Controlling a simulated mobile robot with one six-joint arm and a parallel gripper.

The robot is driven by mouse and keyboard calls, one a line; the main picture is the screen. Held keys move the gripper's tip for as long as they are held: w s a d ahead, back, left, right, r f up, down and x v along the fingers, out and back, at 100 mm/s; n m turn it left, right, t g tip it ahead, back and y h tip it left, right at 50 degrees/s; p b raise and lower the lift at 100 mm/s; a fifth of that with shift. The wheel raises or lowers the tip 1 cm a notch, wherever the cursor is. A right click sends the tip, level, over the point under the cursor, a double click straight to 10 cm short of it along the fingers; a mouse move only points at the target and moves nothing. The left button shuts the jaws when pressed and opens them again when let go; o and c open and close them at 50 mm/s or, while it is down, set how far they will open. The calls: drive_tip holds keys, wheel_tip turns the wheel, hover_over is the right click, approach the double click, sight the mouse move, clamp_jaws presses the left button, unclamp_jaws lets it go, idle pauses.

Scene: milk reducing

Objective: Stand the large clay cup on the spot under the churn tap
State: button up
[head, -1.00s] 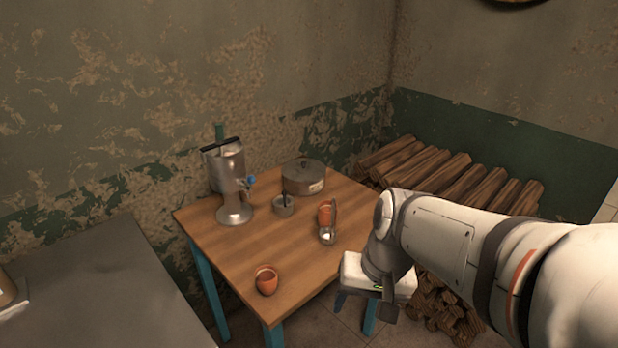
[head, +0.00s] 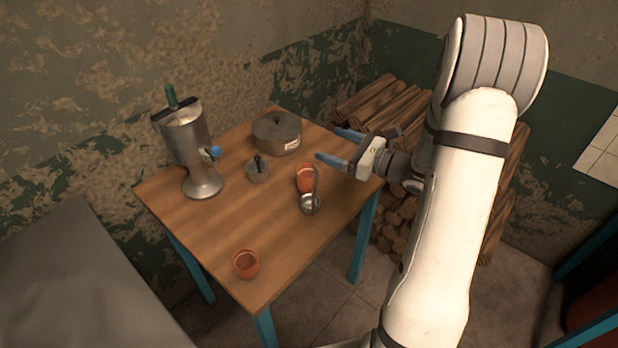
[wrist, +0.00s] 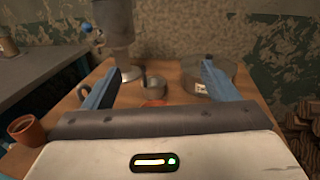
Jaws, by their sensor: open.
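Two orange clay cups stand on the wooden table; I cannot tell surely which is the large one. One clay cup (head: 245,265) is near the front corner and shows at the left in the wrist view (wrist: 27,131). The other clay cup (head: 304,176) is near the right edge, partly behind a metal ladle; a bit of orange (wrist: 154,103) shows low between my fingers in the wrist view. The metal churn (head: 186,142) stands at the back left, its blue-handled tap (head: 211,153) facing right.
The ladle (head: 311,203) is close against the right-hand cup. A lidded pot (head: 277,133) and a small metal pot (head: 257,169) stand toward the back. Stacked logs (head: 378,110) lie beyond the table. The table's front middle is clear.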

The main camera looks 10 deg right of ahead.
drive_tip(key=b, duration=1.1)
approach(300, 170)
drive_tip(key=shift+w+d+f, duration=0.2)
drive_tip(key=shift+w+d, duration=0.05)
drive_tip(key=shift+w, duration=0.05)
drive_tip(key=shift+s+a+x, duration=0.1)
drive_tip(key=shift+x, duration=1.2)
drive_tip(key=shift+s+a+x, duration=0.1)
drive_tip(key=shift+x, duration=1.2)
drive_tip(key=shift+s+a+x, duration=0.1)
drive_tip(key=shift+s+x, duration=0.05)
drive_tip(key=shift+x, duration=1.2)
drive_tip(key=shift+r, duration=0.1)
drive_tip(key=shift+c, duration=0.2)
drive_tip(key=c, duration=1.1)
